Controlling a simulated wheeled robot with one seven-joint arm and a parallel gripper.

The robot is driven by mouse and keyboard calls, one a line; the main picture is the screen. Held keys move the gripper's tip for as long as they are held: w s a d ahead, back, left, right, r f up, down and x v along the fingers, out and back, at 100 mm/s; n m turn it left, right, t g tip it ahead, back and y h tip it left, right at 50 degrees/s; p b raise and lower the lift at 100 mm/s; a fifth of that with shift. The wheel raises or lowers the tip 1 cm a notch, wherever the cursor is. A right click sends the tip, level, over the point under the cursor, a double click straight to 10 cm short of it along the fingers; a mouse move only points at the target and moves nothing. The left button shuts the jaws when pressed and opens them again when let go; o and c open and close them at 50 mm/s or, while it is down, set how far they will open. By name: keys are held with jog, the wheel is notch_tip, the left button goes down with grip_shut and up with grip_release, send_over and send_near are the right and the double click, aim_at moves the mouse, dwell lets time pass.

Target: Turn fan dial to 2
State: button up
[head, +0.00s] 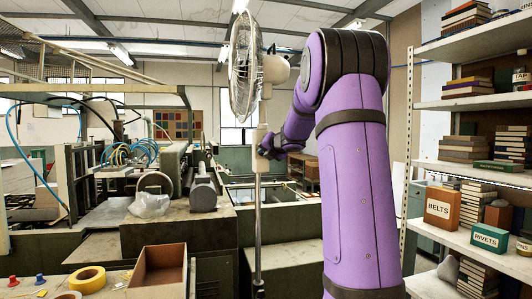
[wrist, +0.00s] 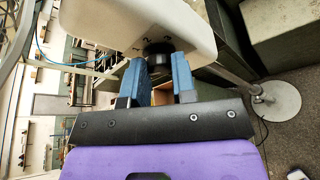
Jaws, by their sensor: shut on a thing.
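The standing fan (head: 245,68) has a round caged head on a thin pole, left of my arm in the head view. Its pale control box (head: 261,138) sits partway down the pole. The wrist view shows the box (wrist: 130,22) close up, with small dark numerals that are hard to read. The black round fan dial (wrist: 157,50) sticks out of it. My gripper (wrist: 160,72) is shut on the dial, with one blue finger on each side. My gripper (head: 268,151) looks small and dark beside the box in the head view. Which numeral the dial points to cannot be told.
The fan's round base (wrist: 276,103) stands on the floor. A workbench with an open cardboard box (head: 160,272) and yellow tape (head: 87,279) lies at front left. Machinery (head: 165,235) stands behind.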

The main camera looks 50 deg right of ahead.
jog(key=m+t, duration=0.2)
jog(key=m, duration=0.3)
jog(key=m+t, duration=0.2)
jog(key=m, duration=0.3)
jog(key=f+m+t, duration=0.1)
jog(key=m+t, duration=0.1)
jog(key=m, duration=0.3)
jog(key=shift+d+f+m, duration=0.1)
jog(key=shift+m, duration=0.3)
dwell(0.5)
jog(key=o, duration=0.9)
jog(key=shift+o, duration=0.2)
jog(key=v, duration=1.1)
jog(key=shift+f, duration=0.2)
